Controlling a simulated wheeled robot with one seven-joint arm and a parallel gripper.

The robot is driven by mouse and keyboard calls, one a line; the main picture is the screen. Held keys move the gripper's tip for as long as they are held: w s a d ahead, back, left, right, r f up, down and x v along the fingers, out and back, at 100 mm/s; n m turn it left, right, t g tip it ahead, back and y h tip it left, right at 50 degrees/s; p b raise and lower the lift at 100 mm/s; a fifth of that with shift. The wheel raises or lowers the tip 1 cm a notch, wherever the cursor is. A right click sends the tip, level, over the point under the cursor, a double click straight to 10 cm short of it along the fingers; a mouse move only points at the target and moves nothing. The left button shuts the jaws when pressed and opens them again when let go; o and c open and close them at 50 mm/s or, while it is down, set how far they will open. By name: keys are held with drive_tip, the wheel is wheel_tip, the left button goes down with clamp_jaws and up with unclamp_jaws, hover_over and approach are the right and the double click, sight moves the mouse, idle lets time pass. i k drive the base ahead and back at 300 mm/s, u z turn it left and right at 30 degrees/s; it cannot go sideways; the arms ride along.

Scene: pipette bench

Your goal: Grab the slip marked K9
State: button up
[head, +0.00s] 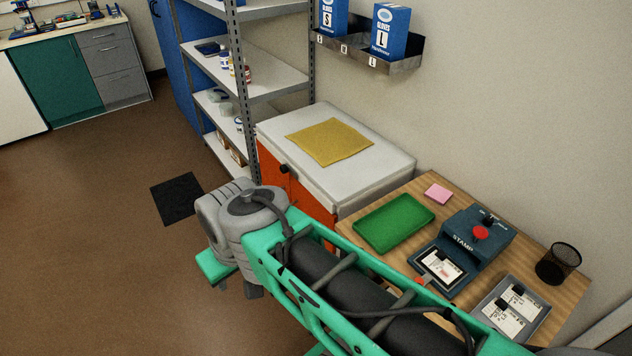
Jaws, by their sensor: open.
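White slips lie on the wooden desk at the right of the head view. One slip (437,270) sits in the front bed of the blue stamp machine (462,244), with a reddish mark and a dark block on it. Two more slips (501,318) (523,301) lie side by side in a grey tray (482,308), each with a small dark block on it. The print is too small to read, so I cannot tell which slip is K9. My arm crosses the lower middle of the view, in front of the desk. My gripper is not in view.
A green tray (393,223) lies empty beside the stamp machine. A pink note pad (438,194) and a black mesh cup (558,263) stand near the wall. An orange cabinet (311,207) with a yellow cloth (329,142) adjoins the desk. Open floor lies left.

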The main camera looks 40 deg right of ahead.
sight(437, 261)
drive_tip(key=k, duration=0.85)
drive_tip(key=u, duration=1)
drive_tip(key=i, duration=0.95)
drive_tip(key=z, duration=3.5)
drive_tip(key=i, duration=0.5)
drive_tip(key=z, duration=0.1)
